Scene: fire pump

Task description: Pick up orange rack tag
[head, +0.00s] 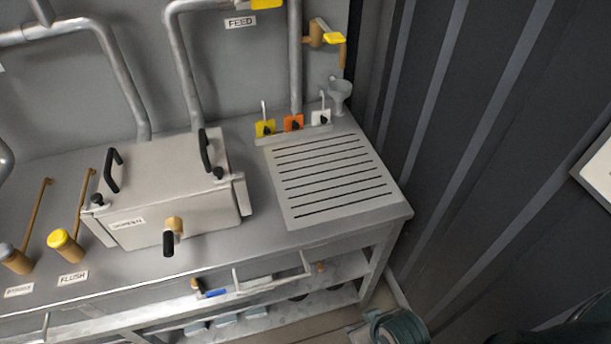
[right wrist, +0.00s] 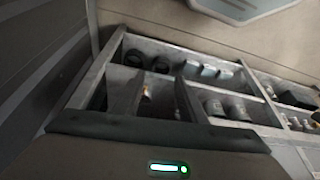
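The orange rack tag (head: 293,122) stands in a low rack strip (head: 290,134) at the back right of the steel bench, between a yellow tag (head: 264,128) and a white tag (head: 320,117). A dark spot shows on its face. My right gripper (right wrist: 156,84) shows in the right wrist view as two dark fingers with a gap between them, empty, in front of the under-bench shelving. It is far from the tag, which is not in that view. My left gripper is not in view.
A slotted drain plate (head: 330,175) lies in front of the tags. A funnel (head: 340,95) and a vertical pipe (head: 296,60) with a yellow-handled valve stand close by. A lidded box (head: 165,190) with black handles sits left. A ribbed dark wall (head: 450,130) bounds the right.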

